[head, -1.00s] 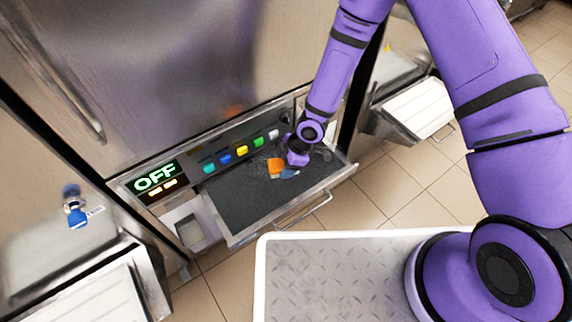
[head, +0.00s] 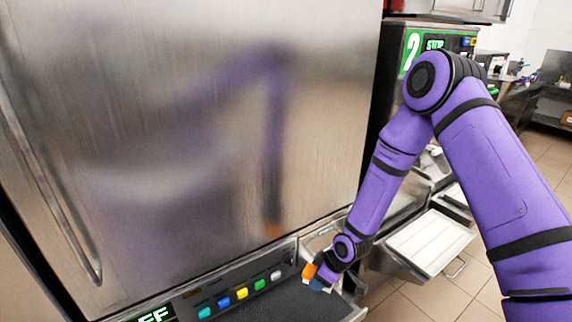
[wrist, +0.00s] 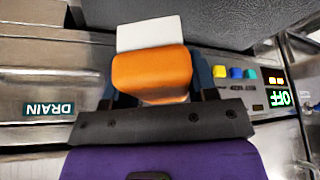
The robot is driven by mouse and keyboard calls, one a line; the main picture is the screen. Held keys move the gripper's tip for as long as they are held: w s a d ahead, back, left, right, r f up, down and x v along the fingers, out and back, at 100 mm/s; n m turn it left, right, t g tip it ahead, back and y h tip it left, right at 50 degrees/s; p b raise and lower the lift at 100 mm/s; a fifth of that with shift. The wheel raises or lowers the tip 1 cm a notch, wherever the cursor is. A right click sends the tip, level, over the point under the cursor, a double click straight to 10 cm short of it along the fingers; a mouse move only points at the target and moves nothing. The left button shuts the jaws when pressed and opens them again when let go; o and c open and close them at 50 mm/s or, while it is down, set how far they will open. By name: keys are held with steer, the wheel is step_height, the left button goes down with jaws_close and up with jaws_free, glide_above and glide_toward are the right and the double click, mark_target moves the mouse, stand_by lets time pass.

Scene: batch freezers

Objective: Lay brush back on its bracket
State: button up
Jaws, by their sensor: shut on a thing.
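The brush shows as an orange block (wrist: 152,73) with a white part (wrist: 150,32) beyond it in the wrist view. My gripper (wrist: 157,82) is shut on the orange block, with a blue finger on each side. In the head view the orange of the brush (head: 309,271) shows at my gripper (head: 317,282), by the right end of the button panel and near the dark-lined drawer. I cannot make out the bracket in either view.
The freezer's large steel door (head: 190,150) stands behind the panel. Coloured buttons (head: 242,293) line the panel above the dark tray (head: 290,305). A DRAIN label (wrist: 48,108) reads upside down in the wrist view. A white-topped tray (head: 430,243) sits at right.

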steer(key=w+d+r+m+t+h, duration=0.1)
steer(key=w+d+r+m, duration=0.1)
steer(key=d, duration=0.4)
steer(key=w+d+r+m+h, duration=0.1)
steer(key=d+r+m, duration=0.3)
steer(key=d+m, duration=0.2)
steer(key=w+d+r+m+t+h, duration=0.1)
steer(key=d+m, duration=0.3)
steer(key=d, duration=0.4)
steer(key=shift+w+d+r+m+t+h, duration=0.3)
steer(key=shift+w+r+h, duration=0.3)
steer(key=shift+w+r, duration=0.3)
